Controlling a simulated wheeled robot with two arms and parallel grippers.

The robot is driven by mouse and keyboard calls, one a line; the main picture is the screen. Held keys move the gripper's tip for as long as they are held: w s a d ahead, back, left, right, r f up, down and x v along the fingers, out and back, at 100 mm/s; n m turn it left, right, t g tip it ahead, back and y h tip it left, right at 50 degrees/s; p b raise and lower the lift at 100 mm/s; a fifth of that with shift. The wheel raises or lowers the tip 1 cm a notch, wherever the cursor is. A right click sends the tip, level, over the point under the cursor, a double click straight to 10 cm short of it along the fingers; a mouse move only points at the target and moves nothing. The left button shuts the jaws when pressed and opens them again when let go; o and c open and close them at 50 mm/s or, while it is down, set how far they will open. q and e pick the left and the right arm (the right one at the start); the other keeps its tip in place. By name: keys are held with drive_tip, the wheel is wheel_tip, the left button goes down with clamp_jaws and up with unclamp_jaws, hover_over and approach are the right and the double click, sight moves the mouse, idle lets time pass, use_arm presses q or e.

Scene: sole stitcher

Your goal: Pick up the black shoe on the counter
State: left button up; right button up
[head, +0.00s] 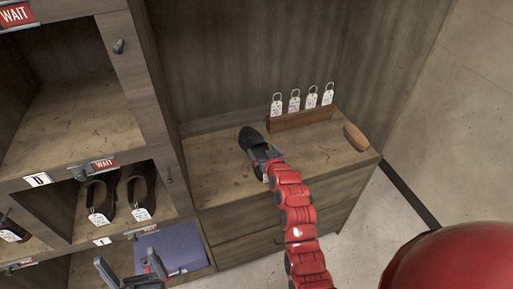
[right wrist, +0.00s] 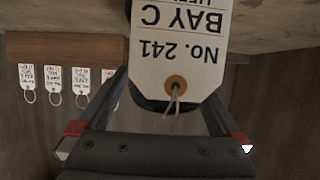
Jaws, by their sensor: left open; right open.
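The black shoe (head: 249,136) lies on the wooden counter (head: 215,165). My right gripper (head: 262,157) is open at the shoe's near end and partly hides it. In the right wrist view a white tag (right wrist: 180,45) reading "No. 241" and "BAY C" fills the space between the open fingers of my right gripper (right wrist: 165,85). The tag hides most of the shoe there, and contact between fingers and shoe cannot be told. My left gripper (head: 131,268) is open and empty at the lower left, in front of the shelves.
A wooden rack (head: 300,119) with several white tags stands at the counter's back. A brown oval block (head: 356,137) lies on the right. Shelf compartments at left hold tagged brown shoes (head: 97,196) and a blue item (head: 178,245). Red WAIT labels (head: 104,164) mark the shelves.

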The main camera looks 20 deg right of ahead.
sight(259, 145)
drive_tip(key=w, duration=0.1)
drive_tip(key=w+p, duration=0.1)
drive_tip(key=w, duration=0.1)
drive_tip(key=shift+w+a+f, duration=0.15)
drive_tip(key=shift+w+f, duration=0.15)
drive_tip(key=shift+w, duration=0.05)
drive_tip(key=shift+w+f+p, duration=0.25)
drive_tip(key=shift+w+p, duration=0.05)
drive_tip(key=shift+w, duration=0.2)
clamp_jaws()
